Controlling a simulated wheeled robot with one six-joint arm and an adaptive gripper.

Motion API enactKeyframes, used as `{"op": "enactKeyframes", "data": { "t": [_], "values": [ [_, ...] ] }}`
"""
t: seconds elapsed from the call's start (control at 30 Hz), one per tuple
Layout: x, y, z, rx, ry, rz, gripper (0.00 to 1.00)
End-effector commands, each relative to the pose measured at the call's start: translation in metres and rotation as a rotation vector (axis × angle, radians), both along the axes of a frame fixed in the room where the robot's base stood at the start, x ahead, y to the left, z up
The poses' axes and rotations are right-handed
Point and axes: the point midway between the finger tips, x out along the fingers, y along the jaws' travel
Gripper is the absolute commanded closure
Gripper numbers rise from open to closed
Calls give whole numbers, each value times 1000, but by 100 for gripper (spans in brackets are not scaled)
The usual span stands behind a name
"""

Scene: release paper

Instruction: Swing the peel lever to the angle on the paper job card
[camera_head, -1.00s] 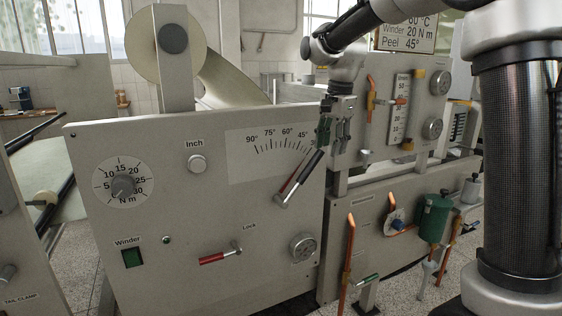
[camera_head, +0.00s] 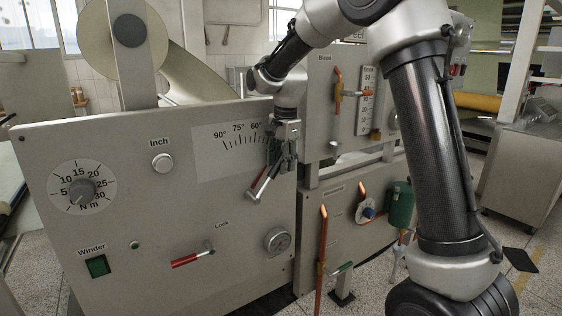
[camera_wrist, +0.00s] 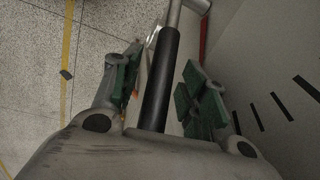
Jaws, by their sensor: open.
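The peel lever (camera_head: 262,182) is a short rod with a black grip and a metal pivot low on its left. It tilts up and to the right below the printed angle scale (camera_head: 238,138). My gripper (camera_head: 283,160) is at the grip end of the lever. In the wrist view my open gripper (camera_wrist: 158,92) has its green pads on both sides of the lever's black grip (camera_wrist: 160,85), with gaps visible. The job card is mostly hidden behind my arm.
Orange pipes and a green canister (camera_head: 398,197) stand to the right.

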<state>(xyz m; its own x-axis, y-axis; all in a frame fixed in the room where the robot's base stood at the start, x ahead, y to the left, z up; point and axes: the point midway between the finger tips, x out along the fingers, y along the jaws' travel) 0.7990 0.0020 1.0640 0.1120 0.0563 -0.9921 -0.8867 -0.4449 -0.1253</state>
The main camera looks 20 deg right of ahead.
Motion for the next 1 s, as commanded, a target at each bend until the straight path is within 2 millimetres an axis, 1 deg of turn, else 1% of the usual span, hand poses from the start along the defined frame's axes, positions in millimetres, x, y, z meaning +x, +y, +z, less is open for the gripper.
{"op": "enactKeyframes", "data": {
  "t": [0.17,0.2,0.27,0.3,0.4,0.63,0.9,1.0],
  "values": [
    [0,0,0,0,0,0,57],
    [0,0,0,0,0,0,64],
    [0,0,0,0,0,0,75],
    [0,0,0,0,0,0,82],
    [0,0,0,0,0,0,100],
    [-1,3,1,-15,-3,3,100],
    [-9,27,16,-199,-62,7,100],
    [-10,31,20,-238,-78,4,100]
  ]
}}
